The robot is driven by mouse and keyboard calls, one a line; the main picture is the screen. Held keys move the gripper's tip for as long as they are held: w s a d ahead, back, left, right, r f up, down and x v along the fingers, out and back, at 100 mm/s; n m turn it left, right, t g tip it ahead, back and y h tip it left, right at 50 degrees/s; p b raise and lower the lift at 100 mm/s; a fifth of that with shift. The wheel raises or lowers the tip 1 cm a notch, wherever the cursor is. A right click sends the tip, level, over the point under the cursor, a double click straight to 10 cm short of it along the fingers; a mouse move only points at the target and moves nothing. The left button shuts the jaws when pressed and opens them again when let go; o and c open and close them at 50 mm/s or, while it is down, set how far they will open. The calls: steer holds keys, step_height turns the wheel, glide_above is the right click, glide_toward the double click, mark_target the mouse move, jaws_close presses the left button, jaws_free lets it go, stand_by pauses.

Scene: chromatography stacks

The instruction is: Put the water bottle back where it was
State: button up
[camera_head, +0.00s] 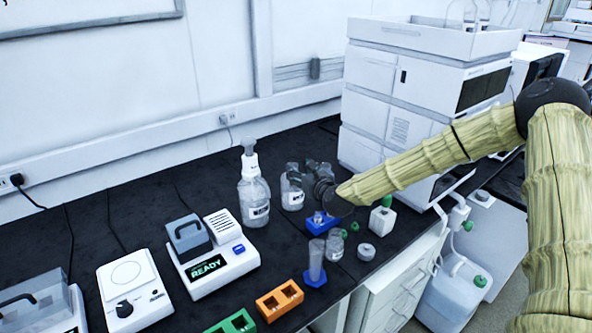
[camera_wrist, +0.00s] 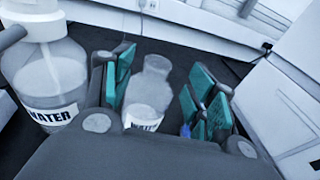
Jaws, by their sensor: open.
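A small clear bottle (camera_head: 292,195) with a label stands upright on the black bench. The label reads WATER in the wrist view (camera_wrist: 147,97). My gripper (camera_head: 305,172) is open, with its teal-padded fingers (camera_wrist: 160,72) on either side of this bottle. Gaps show between the pads and the bottle. The bottle's lower part is hidden by my gripper in the wrist view. A larger clear bottle (camera_head: 253,197) with a white pump top and a WATER label (camera_wrist: 50,85) stands just to the left.
A blue block (camera_head: 318,222) sits in front of my gripper. A cylinder on a blue base (camera_head: 316,262), a small jar (camera_head: 335,244) and a white block with a green cap (camera_head: 382,219) stand nearby. A READY device (camera_head: 212,268) is at left; the white instrument stack (camera_head: 410,95) is at right.

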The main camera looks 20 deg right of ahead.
steer(key=a+v, duration=0.1)
steer(key=v, duration=0.5)
steer(key=shift+s+d+b, duration=0.35)
steer(key=shift+d+b, duration=0.1)
